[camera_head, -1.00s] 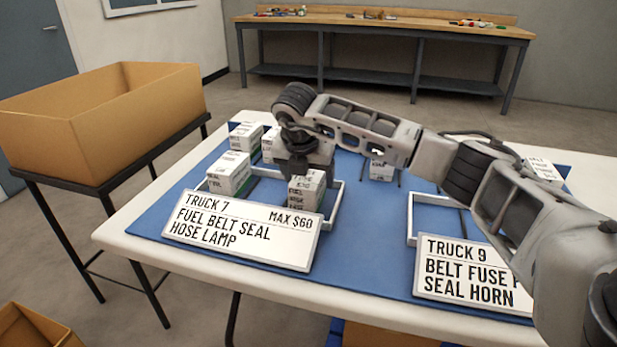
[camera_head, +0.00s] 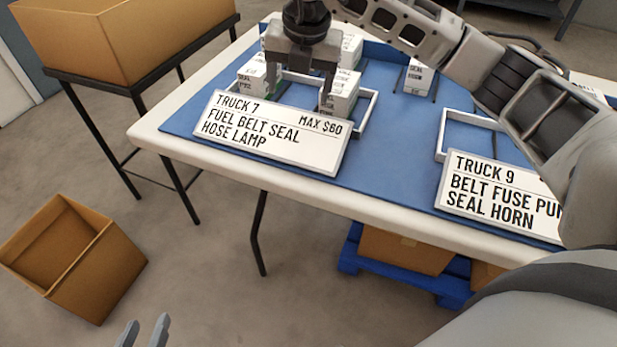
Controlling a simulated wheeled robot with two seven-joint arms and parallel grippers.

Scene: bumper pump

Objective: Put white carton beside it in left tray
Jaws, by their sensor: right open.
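The left tray (camera_head: 369,112) is a white-rimmed frame behind the TRUCK 7 sign (camera_head: 270,133). A white carton (camera_head: 341,90) stands at the tray's right side, and another white carton (camera_head: 253,79) stands at its left. My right gripper (camera_head: 299,88) is open over the tray, fingers pointing down, with no carton visible between them. Its right finger is close to the right carton; I cannot tell whether they touch. More cartons behind are partly hidden by the gripper, including one carton (camera_head: 351,48). My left gripper (camera_head: 145,333) shows at the bottom edge, open and empty, away from the table.
A second tray (camera_head: 465,118) is behind the TRUCK 9 sign (camera_head: 500,195), partly hidden by my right arm. A cardboard box (camera_head: 130,35) on a stand is at left; another box (camera_head: 75,260) is on the floor.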

